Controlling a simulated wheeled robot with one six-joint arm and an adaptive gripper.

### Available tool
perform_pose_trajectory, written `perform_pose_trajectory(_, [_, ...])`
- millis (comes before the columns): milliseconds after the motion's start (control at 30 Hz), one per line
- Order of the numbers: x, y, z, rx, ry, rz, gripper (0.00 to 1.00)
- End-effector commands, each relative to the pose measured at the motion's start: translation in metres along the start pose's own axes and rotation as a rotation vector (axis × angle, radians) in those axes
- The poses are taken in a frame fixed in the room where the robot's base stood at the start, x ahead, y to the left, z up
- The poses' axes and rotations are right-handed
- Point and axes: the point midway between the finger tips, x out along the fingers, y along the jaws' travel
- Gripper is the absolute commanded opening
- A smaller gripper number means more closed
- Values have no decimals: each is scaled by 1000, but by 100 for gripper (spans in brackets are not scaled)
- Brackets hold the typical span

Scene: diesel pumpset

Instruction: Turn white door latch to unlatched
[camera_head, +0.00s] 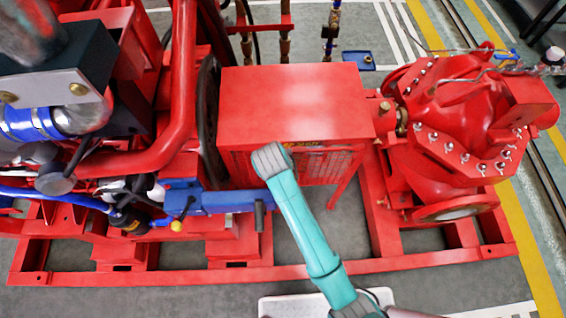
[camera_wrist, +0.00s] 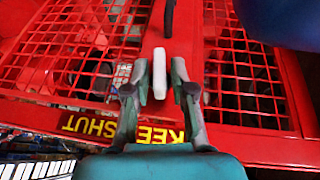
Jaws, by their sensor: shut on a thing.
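The white door latch (camera_wrist: 160,74) is a small upright white bar on the red guard door, in the wrist view. My gripper (camera_wrist: 160,82) is around it, with one finger on each side, and is shut on its lower part. The latch's long side runs nearly straight up the picture. In the head view the latch is hidden; my teal arm (camera_head: 305,225) reaches up to the front of the red box (camera_head: 295,105), and the fingertips do not show there.
Red mesh panels (camera_wrist: 75,50) lie on both sides of the latch. A black and yellow sign (camera_wrist: 85,125) is below. A dark curved piece (camera_wrist: 169,18) is above the latch. A blue part (camera_head: 215,200) with a dark handle is left of my arm.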

Motion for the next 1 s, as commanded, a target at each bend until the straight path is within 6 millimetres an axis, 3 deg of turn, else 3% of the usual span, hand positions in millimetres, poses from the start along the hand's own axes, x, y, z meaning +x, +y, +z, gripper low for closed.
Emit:
perform_pose_trajectory(500, [0, -2, 1, -43, -1, 101, 0])
perform_pose_trajectory(533, [0, -2, 1, -43, -1, 101, 26])
perform_pose_trajectory(600, [0, -2, 1, -43, -1, 101, 38])
perform_pose_trajectory(1000, [-8, -2, 0, -42, 1, 100, 38])
